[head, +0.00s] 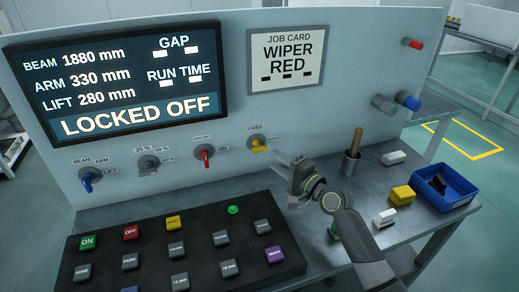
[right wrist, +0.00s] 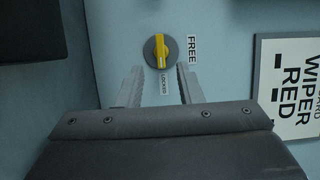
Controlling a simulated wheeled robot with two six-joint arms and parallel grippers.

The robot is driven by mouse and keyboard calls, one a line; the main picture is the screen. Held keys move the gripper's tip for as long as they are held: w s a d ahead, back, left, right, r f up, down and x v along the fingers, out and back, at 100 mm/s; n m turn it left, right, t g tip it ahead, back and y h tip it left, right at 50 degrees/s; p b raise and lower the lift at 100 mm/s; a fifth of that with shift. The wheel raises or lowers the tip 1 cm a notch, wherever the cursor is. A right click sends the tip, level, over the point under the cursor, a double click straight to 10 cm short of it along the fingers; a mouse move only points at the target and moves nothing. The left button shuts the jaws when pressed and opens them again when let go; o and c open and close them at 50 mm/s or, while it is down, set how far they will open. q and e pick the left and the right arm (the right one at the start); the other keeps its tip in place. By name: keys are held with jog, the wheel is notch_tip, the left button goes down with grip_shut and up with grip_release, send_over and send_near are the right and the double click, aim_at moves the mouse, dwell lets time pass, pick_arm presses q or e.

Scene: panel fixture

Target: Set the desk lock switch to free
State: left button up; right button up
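The desk lock switch is a round grey knob with a yellow bar handle (head: 258,145) on the upright panel, right of the red switch. In the right wrist view the yellow handle (right wrist: 161,50) lines up with the LOCKED label (right wrist: 164,84) below it. The FREE label (right wrist: 192,50) is to its right. My right gripper (head: 288,162) is beside the switch, to its right in the head view. In the right wrist view its two fingers (right wrist: 160,78) are apart with nothing between them, and the knob is beyond their tips. My left gripper is not in view.
The screen (head: 120,75) reads LOCKED OFF. A red switch (head: 206,153) is left of the yellow one. A black button box (head: 150,225) lies in front of the panel. A wooden-handled tool in a cup (head: 352,162), small blocks and a blue bin (head: 462,198) are on the right.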

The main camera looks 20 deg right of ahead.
aim_at(262, 151)
jog(key=x, duration=0.8)
jog(key=shift+w, duration=0.15)
jog(key=shift+c, duration=0.2)
grip_shut()
